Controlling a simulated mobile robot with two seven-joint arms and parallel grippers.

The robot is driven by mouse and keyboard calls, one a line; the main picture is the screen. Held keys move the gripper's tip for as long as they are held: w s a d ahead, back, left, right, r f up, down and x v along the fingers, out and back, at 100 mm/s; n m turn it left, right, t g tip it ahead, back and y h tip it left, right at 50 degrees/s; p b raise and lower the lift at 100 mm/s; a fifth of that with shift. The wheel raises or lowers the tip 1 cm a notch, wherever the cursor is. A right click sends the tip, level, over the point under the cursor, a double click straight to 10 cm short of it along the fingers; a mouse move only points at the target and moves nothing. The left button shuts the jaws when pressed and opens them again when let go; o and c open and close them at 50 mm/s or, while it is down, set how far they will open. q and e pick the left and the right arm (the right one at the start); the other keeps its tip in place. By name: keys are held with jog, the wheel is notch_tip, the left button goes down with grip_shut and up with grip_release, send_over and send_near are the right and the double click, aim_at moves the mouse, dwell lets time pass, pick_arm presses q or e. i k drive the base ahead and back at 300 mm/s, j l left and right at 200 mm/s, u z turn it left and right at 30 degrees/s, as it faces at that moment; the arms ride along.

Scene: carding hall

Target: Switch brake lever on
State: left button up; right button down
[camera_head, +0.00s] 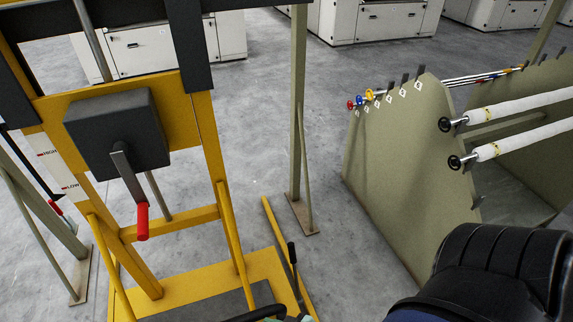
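A yellow frame (205,150) stands at the left with a dark grey box (117,134) on it. A grey metal arm with a red grip (142,221) hangs down from the front of this box. A second, thin lever with a black grip (292,253) stands nearly upright by the yellow base at the lower middle. I cannot tell which of these two is the brake lever, and no on or off mark is readable. Neither of my grippers can be made out. A dark curved piece at the bottom edge is cut off and unclear.
A greenish stand (402,165) with white rollers (525,138) and small coloured knobs is at the right. A green post (298,110) rises from the floor in the middle. White cabinets (372,20) line the back. Grey floor is clear between the post and the stand.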

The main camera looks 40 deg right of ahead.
aim_at(291, 246)
jog(key=l+u, duration=0.4)
jog(key=l, duration=0.35)
jog(key=k+l, duration=0.1)
jog(key=l, duration=0.4)
jog(key=k+l, duration=0.1)
jog(key=l, duration=0.35)
jog(key=k+l, duration=0.1)
jog(key=l, duration=0.4)
